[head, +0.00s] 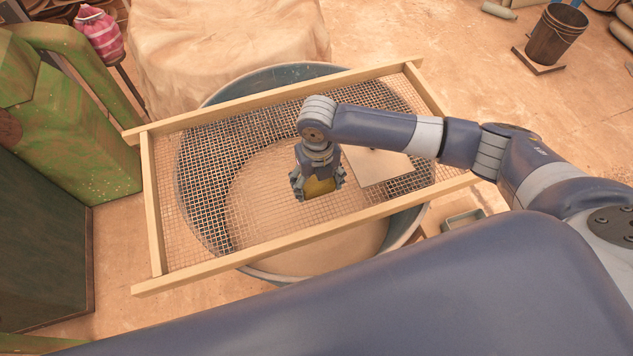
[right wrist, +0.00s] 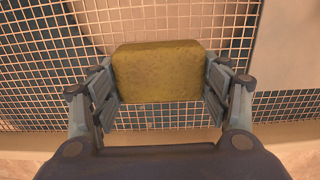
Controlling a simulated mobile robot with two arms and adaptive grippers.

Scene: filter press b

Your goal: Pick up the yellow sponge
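The yellow sponge (head: 320,187) is a small block over the wire mesh of the wooden-framed screen (head: 200,271). In the right wrist view the sponge (right wrist: 160,72) fills the space between the two fingers of my right gripper (right wrist: 162,92), with no clear gap at either side. In the head view my right gripper (head: 318,184) points down at the middle of the mesh, with its fingers on both sides of the sponge. Whether the sponge still touches the mesh is hard to tell. My left gripper is not in view.
The screen lies across a round blue-grey tub (head: 410,225). A flat pale board (head: 380,168) lies on the mesh just right of the gripper. A green machine (head: 75,125) stands at the left, and a cloth-covered mound (head: 220,45) is behind. A dark bucket (head: 556,35) stands at the far right.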

